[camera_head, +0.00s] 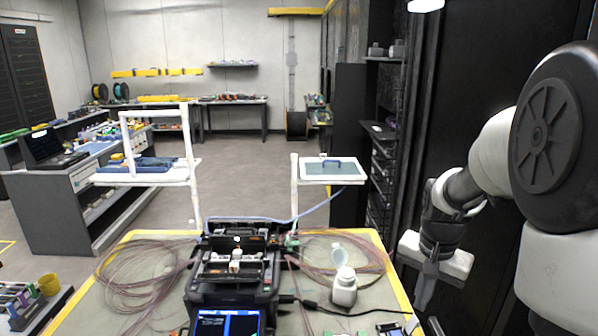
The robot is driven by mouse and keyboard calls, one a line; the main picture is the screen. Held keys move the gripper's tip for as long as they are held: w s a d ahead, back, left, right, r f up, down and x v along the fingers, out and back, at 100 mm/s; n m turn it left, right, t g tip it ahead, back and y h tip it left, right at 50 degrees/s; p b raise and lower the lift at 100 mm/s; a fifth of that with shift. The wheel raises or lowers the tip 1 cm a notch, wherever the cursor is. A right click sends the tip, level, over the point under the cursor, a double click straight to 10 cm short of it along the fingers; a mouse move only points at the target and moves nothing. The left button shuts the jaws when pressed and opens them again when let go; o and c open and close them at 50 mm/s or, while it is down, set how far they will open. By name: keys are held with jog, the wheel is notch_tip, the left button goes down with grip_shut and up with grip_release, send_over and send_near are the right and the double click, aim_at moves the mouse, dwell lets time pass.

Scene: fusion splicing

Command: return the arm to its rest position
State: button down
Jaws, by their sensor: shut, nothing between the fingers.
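My arm is at the right side of the head view, bent, with its end pointing down. My gripper (424,300) hangs at the right edge of the work table, beside the yellow border. Its fingers are together and hold nothing. It is to the right of the white bottle and apart from it. No other view shows the gripper.
A black fusion splicer (237,268) stands mid-table (330,322), with coiled fibres on both sides. A white bottle (343,287) with its lid open stands right of it. White post stands (295,200) rise behind. A dark rack (385,150) stands close behind my arm.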

jog(key=s+a+r+n+t+p, duration=0.1)
jog(key=s+a+r+n+t, duration=0.1)
jog(key=s+a+r+n, duration=0.2)
jog(key=s+a+r+n+t+p, duration=0.2)
jog(key=s+a+r+n, duration=0.2)
jog(key=s+a+r, duration=0.4)
jog(key=s+r, duration=0.4)
jog(key=s, duration=0.2)
jog(key=shift+a+y, duration=0.25)
jog(key=shift+y, duration=0.05)
jog(key=shift+w, duration=0.15)
